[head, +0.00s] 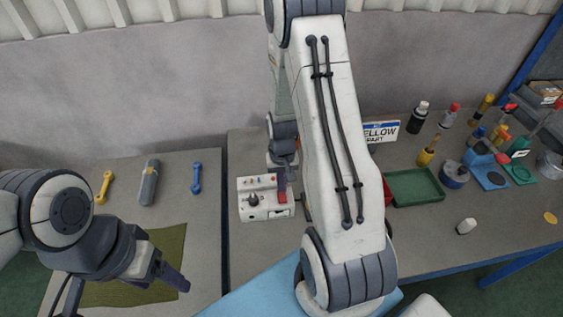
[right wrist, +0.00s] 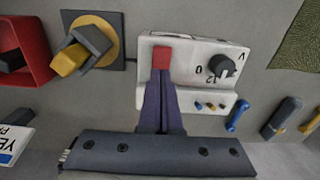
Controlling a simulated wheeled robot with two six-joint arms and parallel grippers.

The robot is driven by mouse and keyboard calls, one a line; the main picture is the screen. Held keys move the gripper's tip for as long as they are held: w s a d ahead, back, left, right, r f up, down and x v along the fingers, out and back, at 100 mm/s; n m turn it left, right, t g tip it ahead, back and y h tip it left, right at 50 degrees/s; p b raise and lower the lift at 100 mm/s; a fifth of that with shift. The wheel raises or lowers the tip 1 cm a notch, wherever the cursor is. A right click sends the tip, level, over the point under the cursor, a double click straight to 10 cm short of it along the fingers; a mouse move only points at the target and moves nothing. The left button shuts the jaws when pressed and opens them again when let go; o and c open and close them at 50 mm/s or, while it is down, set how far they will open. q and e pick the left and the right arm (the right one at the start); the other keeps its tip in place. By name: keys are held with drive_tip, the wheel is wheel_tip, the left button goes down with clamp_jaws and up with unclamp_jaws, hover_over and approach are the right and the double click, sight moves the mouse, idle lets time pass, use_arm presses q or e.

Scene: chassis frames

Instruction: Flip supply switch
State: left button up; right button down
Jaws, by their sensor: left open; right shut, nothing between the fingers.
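The supply box (head: 258,213) is a small white unit on the table, with a dark knob, small coloured posts and a red switch. In the right wrist view the box (right wrist: 200,99) fills the upper middle, with the red switch (right wrist: 161,58) and the dark knob (right wrist: 222,66) on its face. My right gripper (right wrist: 162,76) is shut and empty, its fingertips at the red switch; contact cannot be told for sure. In the head view my right gripper (head: 282,190) points down over the box. My left gripper (head: 184,286) is open and empty, low over the green mat, away from the box.
Yellow (head: 104,187) and blue (head: 196,178) wrenches and a grey tool (head: 149,182) lie at left beside the green mat (head: 167,240). A green tray (head: 413,187), bottles and tools crowd the right. My right arm hides the table's middle.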

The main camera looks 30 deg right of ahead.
sight(282, 194)
wheel_tip(282, 194, up, 3)
drive_tip(key=shift+w+f+p, duration=0.1)
drive_tip(key=shift+p, duration=0.6)
use_arm(q)
drive_tip(key=b, duration=0.2)
drive_tip(key=shift+b, duration=0.3)
use_arm(e)
wheel_tip(282, 194, up, 9)
drive_tip(key=shift+r, duration=0.2)
use_arm(q)
drive_tip(key=shift+d, duration=0.1)
